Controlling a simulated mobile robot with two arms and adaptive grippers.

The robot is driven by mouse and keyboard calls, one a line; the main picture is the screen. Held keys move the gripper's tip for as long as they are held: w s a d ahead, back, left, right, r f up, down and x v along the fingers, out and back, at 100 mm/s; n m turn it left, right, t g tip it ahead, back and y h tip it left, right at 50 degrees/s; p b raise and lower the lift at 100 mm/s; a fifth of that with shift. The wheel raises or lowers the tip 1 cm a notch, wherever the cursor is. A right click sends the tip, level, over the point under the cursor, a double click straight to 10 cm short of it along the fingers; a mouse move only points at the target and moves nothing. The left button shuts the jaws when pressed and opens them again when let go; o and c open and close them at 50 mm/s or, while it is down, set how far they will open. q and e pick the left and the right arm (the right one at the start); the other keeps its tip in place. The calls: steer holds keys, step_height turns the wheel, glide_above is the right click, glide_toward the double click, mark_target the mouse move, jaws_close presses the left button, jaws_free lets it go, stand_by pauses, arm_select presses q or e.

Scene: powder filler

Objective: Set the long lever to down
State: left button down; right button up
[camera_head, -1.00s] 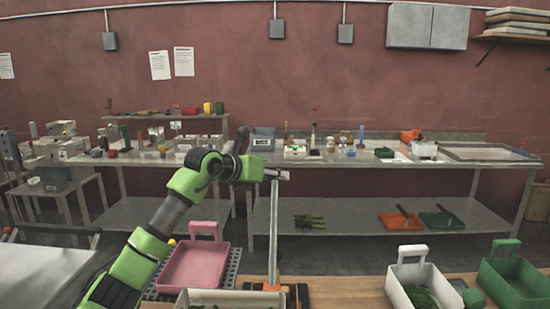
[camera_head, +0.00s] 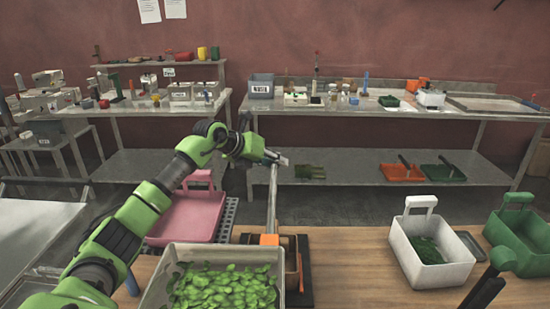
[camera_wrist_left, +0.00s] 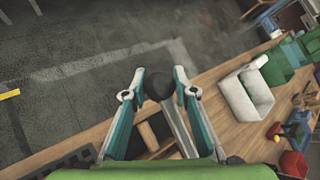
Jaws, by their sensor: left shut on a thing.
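The long lever (camera_head: 272,200) is a pale metal bar rising from an orange and black base (camera_head: 270,240) on the wooden table. It stands up at an angle in the head view, and its exact tilt is hard to tell. My left gripper (camera_head: 277,158) is at the lever's top end. In the left wrist view, its fingers are shut around a dark round knob (camera_wrist_left: 158,85) at the lever's end, with the bar (camera_wrist_left: 180,125) running down from it. My right gripper is not in view.
A crate with green leaves (camera_head: 166,268) stands left of the lever base, close to my left arm. A pink tray (camera_head: 185,218) lies behind it. A white basket (camera_head: 440,268) and green basket (camera_head: 520,245) stand right. The wooden table (camera_head: 350,265) between is clear.

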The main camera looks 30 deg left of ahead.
arm_select(q)
steer(key=shift+f, duration=0.2)
steer(key=c, duration=1.6)
jaws_free()
steer(key=shift+a, duration=0.1)
steer(key=shift+s+r, duration=0.1)
steer(key=shift+s, duration=0.05)
steer(key=v, duration=1.2)
